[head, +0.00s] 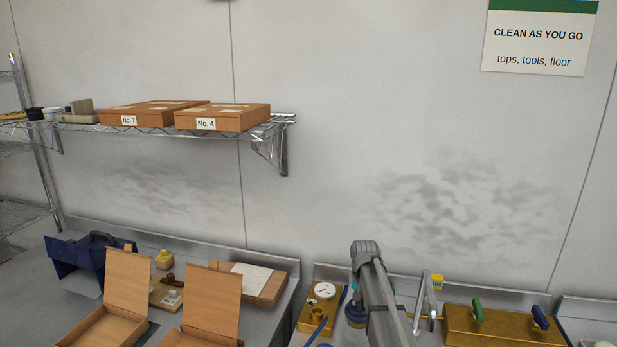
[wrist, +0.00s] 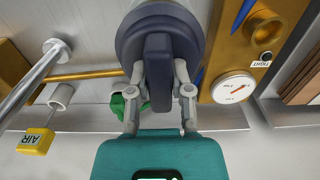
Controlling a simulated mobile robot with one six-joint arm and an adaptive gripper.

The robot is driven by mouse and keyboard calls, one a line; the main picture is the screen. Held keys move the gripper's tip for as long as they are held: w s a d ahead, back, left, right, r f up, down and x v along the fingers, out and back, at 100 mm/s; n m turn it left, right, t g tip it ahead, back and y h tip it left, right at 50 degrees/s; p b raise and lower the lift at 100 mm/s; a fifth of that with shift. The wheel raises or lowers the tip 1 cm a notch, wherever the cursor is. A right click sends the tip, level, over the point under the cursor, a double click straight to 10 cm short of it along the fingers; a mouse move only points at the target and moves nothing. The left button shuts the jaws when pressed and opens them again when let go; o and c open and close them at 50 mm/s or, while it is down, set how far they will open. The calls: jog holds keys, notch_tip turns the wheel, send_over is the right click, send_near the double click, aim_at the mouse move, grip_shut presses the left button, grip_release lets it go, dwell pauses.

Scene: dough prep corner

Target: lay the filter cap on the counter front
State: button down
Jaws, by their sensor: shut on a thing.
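The filter cap (wrist: 128,38) is a dark blue-grey round cap with a raised bar across it, at the top middle of the wrist view. In the head view the dark blue cap (head: 355,311) shows at the bottom, just left of my arm. My gripper (wrist: 159,72) is shut on the cap's bar, with one finger on each side. The front of the counter is mostly out of view.
A brass plate (head: 308,319) with a dial gauge (head: 324,290) stands close left of the cap. A metal pipe with a yellow AIR tag (head: 437,282) and a brass block (head: 500,328) with green and blue handles are to the right. Open cardboard boxes (head: 128,278) stand further left.

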jog(key=shift+r+p, duration=1.65)
jog(key=shift+r, duration=0.3)
jog(key=shift+f, duration=0.1)
notch_tip(320, 180, down, 5)
jog(key=b, duration=0.5)
